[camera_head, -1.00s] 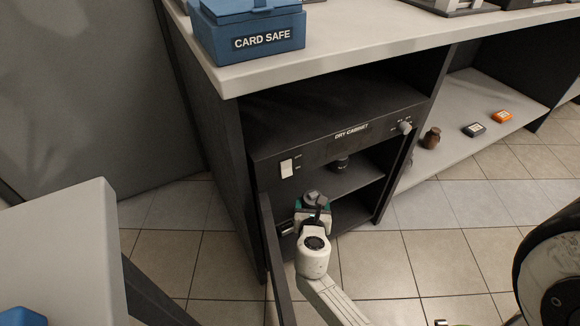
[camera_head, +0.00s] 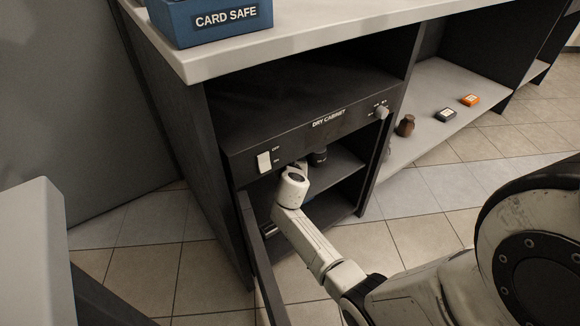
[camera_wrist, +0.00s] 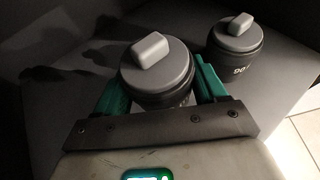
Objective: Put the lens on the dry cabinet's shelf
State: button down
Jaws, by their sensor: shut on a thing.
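My gripper (camera_wrist: 158,92) has its green fingers shut on a dark lens with a grey cap (camera_wrist: 157,68). The wrist view shows the lens upright, over or on the grey shelf (camera_wrist: 262,108); I cannot tell whether its base touches. In the head view my wrist reaches into the open dry cabinet (camera_head: 330,121) below its labelled panel, and hides the fingers and held lens. The shelf (camera_head: 341,170) shows to the right of my wrist.
A second dark, grey-capped lens (camera_wrist: 237,42) stands on the shelf to the right of the held one; the head view shows it too (camera_head: 319,156). The open cabinet door (camera_head: 262,262) stands left of my arm. The panel overhangs the shelf.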

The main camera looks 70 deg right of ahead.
jog(key=shift+w+d+b, duration=0.35)
jog(key=shift+w+d, duration=0.05)
jog(key=shift+d, duration=0.4)
notch_tip(320, 180, down, 3)
jog(key=b, duration=0.2)
jog(key=shift+a+f+b, duration=0.1)
jog(key=shift+f+b, duration=0.05)
jog(key=shift+b, duration=0.25)
jog(key=shift+f, duration=0.1)
jog(key=shift+c, duration=0.3)
grip_release()
jog(key=shift+s+f, duration=0.1)
jog(key=shift+a+r, duration=0.1)
jog(key=shift+r, duration=0.15)
jog(key=p+v, duration=0.5)
jog(key=v, duration=0.7)
jog(key=shift+f+p, duration=0.15)
jog(key=shift+p, duration=0.25)
